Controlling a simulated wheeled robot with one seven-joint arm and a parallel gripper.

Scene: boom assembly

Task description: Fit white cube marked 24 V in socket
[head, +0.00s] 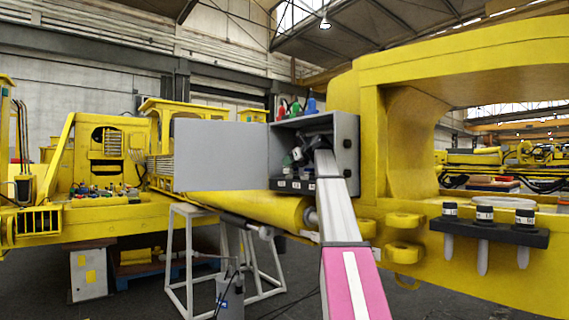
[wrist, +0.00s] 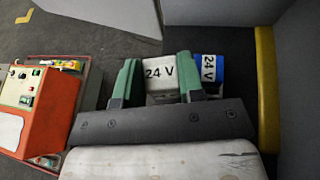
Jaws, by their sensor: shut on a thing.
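The white cube marked 24 V (wrist: 160,72) is between the two green fingers of my gripper (wrist: 158,80) in the wrist view. My gripper is shut on it, and the label faces the camera. A blue block also marked 24 V (wrist: 209,68) is just right of the right finger. In the head view my gripper (head: 298,156) is inside an open grey box (head: 347,150), and the cube (head: 297,153) shows only as a small pale patch. A dark strip with white labels (head: 281,184) lies along the box's bottom. I cannot make out the socket for the cube.
The box's grey door (head: 221,155) stands open to the left. Red, green and blue pieces (head: 296,107) stand on top of the box. A yellow boom (head: 400,75) is to the right, with a black tool rack (head: 490,232). An orange-red panel box (wrist: 35,105) is at the wrist view's left.

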